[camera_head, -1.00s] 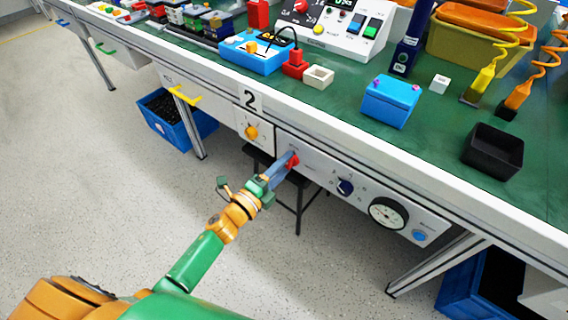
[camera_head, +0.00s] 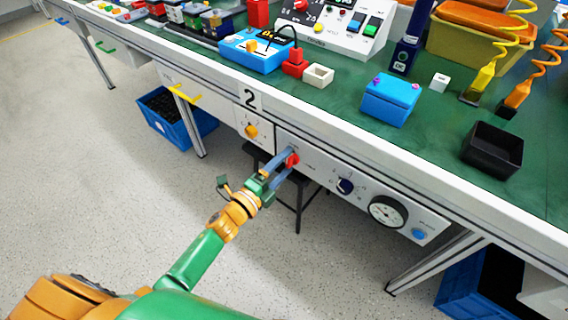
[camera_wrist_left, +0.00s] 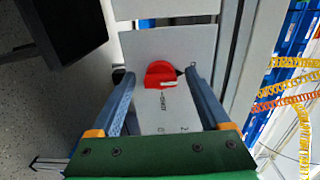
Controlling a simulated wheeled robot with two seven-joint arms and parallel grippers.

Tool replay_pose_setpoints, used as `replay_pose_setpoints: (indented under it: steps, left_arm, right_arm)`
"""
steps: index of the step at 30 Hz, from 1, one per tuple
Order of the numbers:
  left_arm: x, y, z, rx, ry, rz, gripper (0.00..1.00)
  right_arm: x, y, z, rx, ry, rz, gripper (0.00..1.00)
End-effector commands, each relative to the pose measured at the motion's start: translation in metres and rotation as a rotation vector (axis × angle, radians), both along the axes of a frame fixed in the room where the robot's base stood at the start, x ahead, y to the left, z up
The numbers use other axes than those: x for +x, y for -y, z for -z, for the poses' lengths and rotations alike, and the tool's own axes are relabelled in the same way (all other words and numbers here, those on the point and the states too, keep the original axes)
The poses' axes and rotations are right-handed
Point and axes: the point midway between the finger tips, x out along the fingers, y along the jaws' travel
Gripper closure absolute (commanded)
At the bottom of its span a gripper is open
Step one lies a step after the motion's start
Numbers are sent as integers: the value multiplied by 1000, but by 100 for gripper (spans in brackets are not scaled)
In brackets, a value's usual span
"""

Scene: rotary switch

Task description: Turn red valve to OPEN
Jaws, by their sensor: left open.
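The red valve (camera_head: 292,160) is a rounded red knob on the grey panel along the table's front edge. In the left wrist view the red valve (camera_wrist_left: 160,74) lies between and just beyond the tips of my left gripper (camera_wrist_left: 158,80). A white mark shows on the knob, and small dark lettering is printed on the panel beside it, too small to read surely. My left gripper (camera_head: 280,165) has its two blue-grey fingers apart, close to the knob. I cannot tell whether a finger touches it. My right gripper is not in view.
A black stool (camera_head: 299,205) stands below.

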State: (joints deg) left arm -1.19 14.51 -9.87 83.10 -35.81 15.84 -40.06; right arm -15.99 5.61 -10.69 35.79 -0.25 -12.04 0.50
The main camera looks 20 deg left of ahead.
Motion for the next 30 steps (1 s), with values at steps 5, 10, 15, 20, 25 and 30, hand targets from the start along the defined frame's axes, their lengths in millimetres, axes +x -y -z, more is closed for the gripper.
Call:
replay_pose_setpoints:
  steps: [5, 10, 15, 20, 25, 30]
  left_arm:
    - [-16, -6, 0, -1, -4, 0, 20]
    - [-51, -18, 0, 0, -4, 0, 20]
    - [-67, -24, 0, 0, -1, 0, 20]
    - [-67, -24, 0, 0, 0, 0, 20]
    - [-67, -24, 0, 0, 0, 0, 20]
    - [-70, -33, 34, -85, -122, -58, 20]
  right_arm:
    - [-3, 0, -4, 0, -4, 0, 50]
    - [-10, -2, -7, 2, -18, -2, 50]
    - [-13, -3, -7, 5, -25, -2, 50]
    - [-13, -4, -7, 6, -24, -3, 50]
    - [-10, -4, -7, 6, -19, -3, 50]
    - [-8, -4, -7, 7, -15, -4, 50]
